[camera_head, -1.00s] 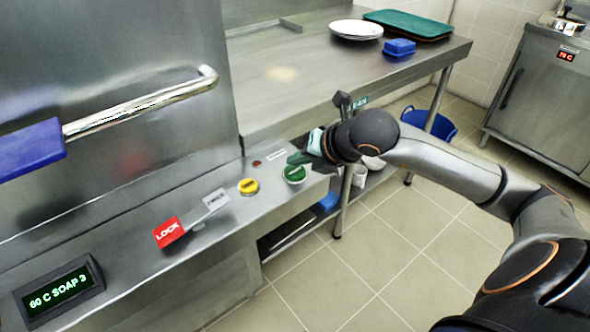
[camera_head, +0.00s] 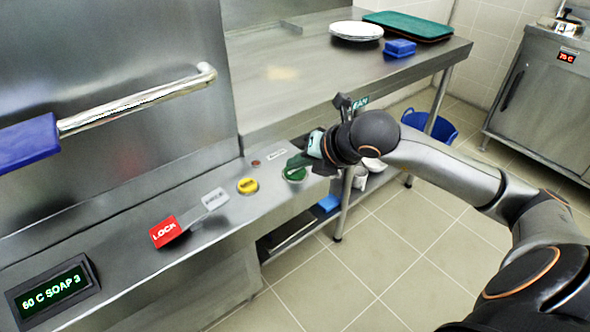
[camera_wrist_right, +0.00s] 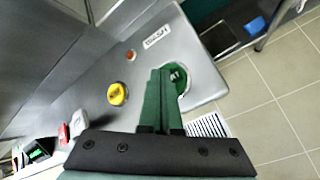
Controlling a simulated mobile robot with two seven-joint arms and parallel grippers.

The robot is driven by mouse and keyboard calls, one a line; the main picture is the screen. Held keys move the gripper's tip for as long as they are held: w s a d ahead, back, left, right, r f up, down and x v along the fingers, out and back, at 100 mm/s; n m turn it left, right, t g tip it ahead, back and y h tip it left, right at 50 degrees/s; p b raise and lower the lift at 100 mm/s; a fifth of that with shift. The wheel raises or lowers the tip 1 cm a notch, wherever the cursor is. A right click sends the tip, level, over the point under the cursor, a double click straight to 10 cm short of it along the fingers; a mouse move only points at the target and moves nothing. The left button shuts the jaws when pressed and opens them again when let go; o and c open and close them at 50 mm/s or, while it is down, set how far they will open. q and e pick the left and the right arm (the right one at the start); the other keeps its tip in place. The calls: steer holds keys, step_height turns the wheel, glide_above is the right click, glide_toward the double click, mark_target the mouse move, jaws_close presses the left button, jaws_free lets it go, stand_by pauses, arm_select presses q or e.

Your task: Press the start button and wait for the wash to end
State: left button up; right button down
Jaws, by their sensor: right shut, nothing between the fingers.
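The green start button (camera_head: 294,173) sits at the right end of the steel control ledge, beside a yellow button (camera_head: 247,186). My right gripper (camera_head: 297,164) is shut and empty, with its fingertips right over the green button and partly hiding it. In the right wrist view the closed green fingers (camera_wrist_right: 160,92) overlap the left side of the green button (camera_wrist_right: 178,79). I cannot tell whether they touch it. The display (camera_head: 53,289) at the lower left reads "60 C SOAP 3". My left gripper is not in view.
A red LOCK lever (camera_head: 165,231) and a blue-gripped handle (camera_head: 140,101) are on the machine to the left. The steel table (camera_head: 290,95) behind carries plates (camera_head: 356,30), a blue block (camera_head: 399,47) and green trays (camera_head: 408,25). A blue bucket (camera_head: 440,130) stands on the floor.

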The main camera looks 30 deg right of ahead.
mark_target(298, 174)
steer(key=shift+f+b, duration=0.6)
steer(key=shift+b, duration=0.1)
stand_by(0.4)
stand_by(0.3)
steer(key=shift+r+p, duration=0.45)
steer(key=shift+r, duration=0.5)
steer(key=shift+r, duration=0.1)
steer(key=shift+r+p, duration=0.55)
steer(key=shift+r, duration=0.15)
steer(key=shift+r+p, duration=1.15)
steer(key=shift+r, duration=0.65)
